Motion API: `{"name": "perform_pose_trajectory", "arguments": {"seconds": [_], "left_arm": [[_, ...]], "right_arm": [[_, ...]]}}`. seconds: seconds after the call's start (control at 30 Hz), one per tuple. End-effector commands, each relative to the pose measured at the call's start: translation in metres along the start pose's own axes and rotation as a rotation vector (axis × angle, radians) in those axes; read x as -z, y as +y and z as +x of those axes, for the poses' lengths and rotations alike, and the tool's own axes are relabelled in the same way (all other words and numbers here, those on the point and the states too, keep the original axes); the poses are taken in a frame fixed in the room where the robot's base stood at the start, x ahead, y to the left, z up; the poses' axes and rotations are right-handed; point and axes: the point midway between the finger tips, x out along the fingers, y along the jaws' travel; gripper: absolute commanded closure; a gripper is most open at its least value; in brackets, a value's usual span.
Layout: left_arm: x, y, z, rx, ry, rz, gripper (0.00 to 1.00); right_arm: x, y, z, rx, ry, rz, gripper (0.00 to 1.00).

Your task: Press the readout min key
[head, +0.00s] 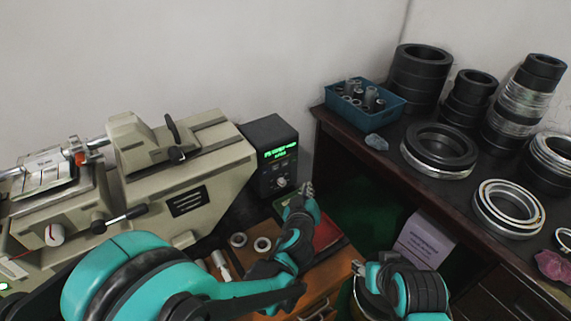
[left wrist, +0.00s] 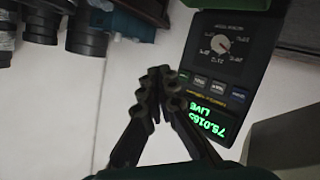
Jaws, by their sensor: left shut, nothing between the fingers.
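The readout (head: 268,132) is a dark box with a lit green display, standing beside the beige machine in the head view. In the left wrist view the readout (left wrist: 245,50) appears upside down. Its display (left wrist: 207,119) shows 75.0165 and LIVE. A row of small keys (left wrist: 217,87) lies between display and knob; their labels are too small to read surely. My left gripper (head: 307,189) is shut and empty, just right of and below the readout. In the left wrist view its fingertips (left wrist: 162,76) appear beside the end of the key row; contact is not clear. My right gripper (head: 358,268) is lower right, away from the readout.
The beige machine (head: 200,165) fills the left. A dark bench at right holds a blue bin (head: 342,110) of small parts, a ring stack (head: 420,70) and loose rings (head: 508,205). Two small rings (head: 262,245) lie near my left arm.

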Motion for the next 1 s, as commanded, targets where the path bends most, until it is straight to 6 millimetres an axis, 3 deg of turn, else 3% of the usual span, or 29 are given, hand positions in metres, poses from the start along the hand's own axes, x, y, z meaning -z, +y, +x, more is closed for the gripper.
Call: {"name": "perform_pose_trajectory", "arguments": {"seconds": [0.27,0.7,1.0], "left_arm": [[0.008,-0.009,0.011,0.004,-0.001,-0.002,1.0],[0.038,-0.039,0.052,0.003,0.0,-0.001,1.0],[0.045,-0.045,0.061,0.001,0.0,0.0,1.0]], "right_arm": [[0.001,0.0,-0.001,0.0,0.0,0.0,0.56],[0.001,0.0,-0.001,0.0,0.0,0.0,0.56],[0.0,0.0,0.0,0.0,0.0,0.0,0.56]]}}
